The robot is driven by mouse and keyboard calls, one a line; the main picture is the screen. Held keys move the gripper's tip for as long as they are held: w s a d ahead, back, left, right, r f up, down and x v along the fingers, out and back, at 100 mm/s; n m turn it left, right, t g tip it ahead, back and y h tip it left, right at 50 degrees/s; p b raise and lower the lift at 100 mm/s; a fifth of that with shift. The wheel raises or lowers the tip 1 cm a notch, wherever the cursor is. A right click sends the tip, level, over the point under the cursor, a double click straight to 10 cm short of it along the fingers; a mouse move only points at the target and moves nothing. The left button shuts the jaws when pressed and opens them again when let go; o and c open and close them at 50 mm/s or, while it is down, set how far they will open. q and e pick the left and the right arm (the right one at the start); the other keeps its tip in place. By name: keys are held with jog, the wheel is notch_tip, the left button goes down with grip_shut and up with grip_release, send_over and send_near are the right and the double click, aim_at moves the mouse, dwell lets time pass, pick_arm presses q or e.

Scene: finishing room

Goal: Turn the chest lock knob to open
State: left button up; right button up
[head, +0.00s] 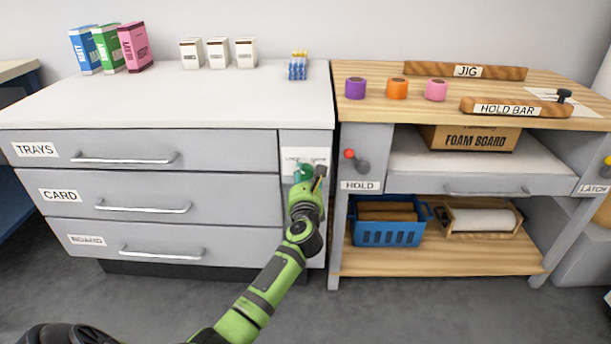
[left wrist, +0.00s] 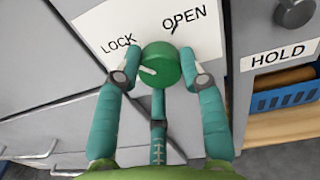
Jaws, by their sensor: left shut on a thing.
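The chest lock knob (left wrist: 160,64) is round and green with a white pointer mark. In the left wrist view the mark points left, on the side of the LOCK label (left wrist: 118,43) and away from the OPEN label (left wrist: 186,19). In the head view the knob (head: 303,172) shows partly behind my left gripper (head: 311,178), on the panel right of the chest drawers (head: 165,190). My right gripper is not in view.
Drawer handles (head: 125,160) stick out left of my arm. The floor in front is clear.

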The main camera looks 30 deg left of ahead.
pick_arm(q)
jog(key=m+p, duration=0.1)
jog(key=m, duration=0.1)
jog(key=m+p, duration=0.1)
jog(key=p, duration=0.1)
jog(key=shift+r+m, duration=0.3)
jog(key=shift+m, duration=0.1)
jog(key=m+p, duration=0.3)
jog(key=m, duration=0.1)
jog(key=shift+m, duration=0.3)
jog(key=m+p, duration=0.2)
jog(key=m, duration=0.2)
jog(key=shift+m+t, duration=0.3)
jog(key=shift+m, duration=0.1)
jog(key=shift+w+f+m+p, duration=0.15)
jog(key=shift+m+p, duration=0.75)
jog(key=shift+m, duration=1.3)
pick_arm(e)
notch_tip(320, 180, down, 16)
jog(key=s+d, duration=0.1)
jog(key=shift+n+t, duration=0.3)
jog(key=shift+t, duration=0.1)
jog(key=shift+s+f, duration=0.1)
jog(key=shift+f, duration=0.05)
pick_arm(q)
jog(key=o, duration=1.2)
jog(key=shift+d+f, duration=0.1)
jog(key=shift+c, duration=0.2)
jog(key=shift+f, duration=0.1)
jog(key=v, duration=1.2)
